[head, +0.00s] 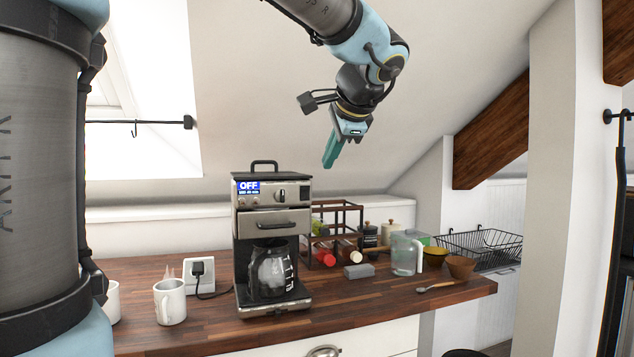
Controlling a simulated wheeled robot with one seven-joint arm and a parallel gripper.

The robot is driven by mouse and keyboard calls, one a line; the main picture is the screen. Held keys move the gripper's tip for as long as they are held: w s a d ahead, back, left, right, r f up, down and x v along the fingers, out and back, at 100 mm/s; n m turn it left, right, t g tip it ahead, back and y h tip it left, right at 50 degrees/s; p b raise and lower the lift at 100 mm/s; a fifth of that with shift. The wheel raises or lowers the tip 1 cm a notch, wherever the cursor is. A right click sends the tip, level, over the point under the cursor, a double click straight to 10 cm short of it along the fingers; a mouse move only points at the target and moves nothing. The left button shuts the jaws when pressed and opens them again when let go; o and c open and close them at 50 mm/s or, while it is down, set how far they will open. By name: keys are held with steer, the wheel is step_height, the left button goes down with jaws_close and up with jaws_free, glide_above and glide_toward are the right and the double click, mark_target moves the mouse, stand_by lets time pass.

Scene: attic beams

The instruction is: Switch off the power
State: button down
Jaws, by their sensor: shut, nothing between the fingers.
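A silver and black coffee machine (272,215) stands upright on the wooden counter. Its small blue display (248,187) reads "OFF". A dark knob or switch (282,195) sits on its front panel, right of the display. A glass carafe (271,270) stands in the machine's lower bay. A black plug (197,268) sits in a white wall socket (199,276) left of the machine, with a cord running toward it. My gripper (328,164) is shut and empty. It hangs in the air above and right of the machine, teal fingers pointing down, touching nothing.
A steaming white mug (170,302) stands left of the machine. The sloped ceiling and a beam (490,150) limit room above.

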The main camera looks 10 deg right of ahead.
steer(key=p, duration=0.4)
glide_toward(306, 187)
steer(key=w+f, duration=0.3)
steer(key=f, duration=0.1)
steer(key=shift+w+a+f+p, duration=0.1)
steer(key=shift+w+p, duration=0.1)
steer(key=shift+w, duration=0.25)
steer(key=shift+w+a+f+p, duration=0.1)
steer(key=shift+w+p, duration=0.1)
steer(key=shift+w, duration=0.25)
steer(key=shift+w+r, duration=0.15)
steer(key=shift+w, duration=0.4)
steer(key=shift+r, duration=0.1)
